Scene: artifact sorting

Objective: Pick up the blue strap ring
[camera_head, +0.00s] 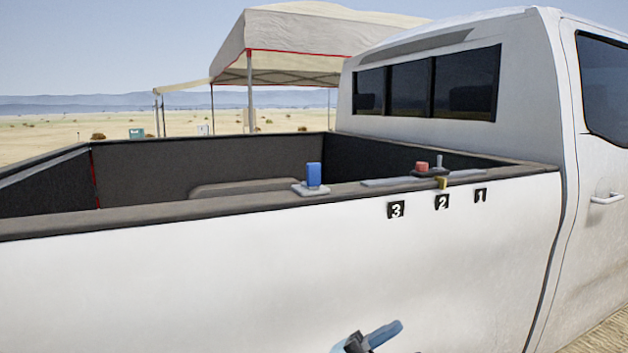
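A bright blue upright piece (314,174), the only thing on the truck's rail that fits the blue strap ring, stands on a small grey plate (311,190). No opening through it is visible from here. At the bottom edge, right of centre, a blue and dark part shows in front of the white truck side. It looks like part of my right gripper (378,336), cut off by the frame. It is well below the blue piece and apart from it. Whether it is open or shut is unclear. My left gripper is not in view.
A white pickup's bed rail (235,203) crosses the view. A red item (422,167), a grey upright pin (439,160) and a yellow piece (442,183) are farther right. Number tags 3 (396,210), 2 (442,202) and 1 (480,195) mark the side. The cab rises behind.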

